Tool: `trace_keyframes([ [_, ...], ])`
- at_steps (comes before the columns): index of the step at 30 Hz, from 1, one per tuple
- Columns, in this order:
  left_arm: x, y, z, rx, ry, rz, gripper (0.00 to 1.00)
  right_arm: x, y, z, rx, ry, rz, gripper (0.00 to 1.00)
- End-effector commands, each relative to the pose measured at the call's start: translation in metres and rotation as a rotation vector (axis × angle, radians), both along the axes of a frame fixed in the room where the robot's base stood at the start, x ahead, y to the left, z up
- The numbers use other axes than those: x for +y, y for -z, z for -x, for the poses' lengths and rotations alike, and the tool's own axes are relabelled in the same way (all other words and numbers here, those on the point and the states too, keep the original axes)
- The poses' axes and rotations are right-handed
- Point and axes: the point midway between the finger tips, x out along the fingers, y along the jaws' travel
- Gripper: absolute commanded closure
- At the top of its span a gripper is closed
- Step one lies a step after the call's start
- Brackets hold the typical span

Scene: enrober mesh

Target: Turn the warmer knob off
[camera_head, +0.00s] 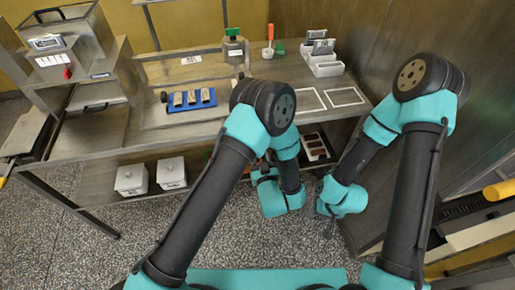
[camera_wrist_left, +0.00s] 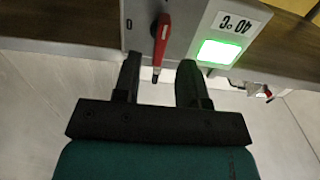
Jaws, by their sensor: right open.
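In the left wrist view the red knob (camera_wrist_left: 161,45) sits on a light grey panel (camera_wrist_left: 182,28). Its lever points down, with a pale mark near the tip. A "0" is printed to its left. A green lamp is lit to its right, under a "40 °C" label. My left gripper (camera_wrist_left: 158,80) is open, its fingers on either side of the lever's lower end; I cannot tell whether either touches it. In the head view my left arm hides that gripper and this knob. My right gripper (camera_head: 329,227) is open and empty over the floor, in front of the table.
Two white canisters (camera_head: 131,181) stand on the lower shelf. A machine (camera_head: 65,55) with another red knob stands left. The speckled floor in front is free.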

Motion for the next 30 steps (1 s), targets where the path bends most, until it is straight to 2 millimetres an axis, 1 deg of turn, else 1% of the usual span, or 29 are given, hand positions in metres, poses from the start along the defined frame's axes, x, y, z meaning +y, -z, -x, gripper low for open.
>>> trace_keyframes([
  [1, 0.002, -0.001, -0.010, -0.003, -0.003, 0.003, 0.62, 0.000, 0.000, 0.000, 0.000, 0.000, 0.000, 0.51],
  [3, 0.005, 0.000, -0.020, -0.002, -0.003, 0.003, 0.62, 0.000, 0.000, 0.000, 0.000, 0.000, 0.000, 0.51],
  [9, 0.009, 0.000, -0.043, -0.001, 0.000, 0.002, 0.62, 0.000, 0.000, 0.000, 0.000, 0.000, 0.000, 0.51],
  [13, 0.011, 0.000, -0.049, -0.001, 0.000, 0.000, 0.62, 0.000, 0.000, 0.000, 0.000, 0.000, 0.000, 0.51],
  [21, 0.011, 0.000, -0.050, -0.001, 0.001, 0.000, 0.62, 0.000, 0.000, 0.000, 0.000, 0.000, 0.000, 0.51],
  [30, 0.010, 0.000, -0.050, -0.001, 0.001, 0.000, 0.90, 0.000, 0.000, 0.000, 0.000, 0.000, 0.000, 0.51],
])
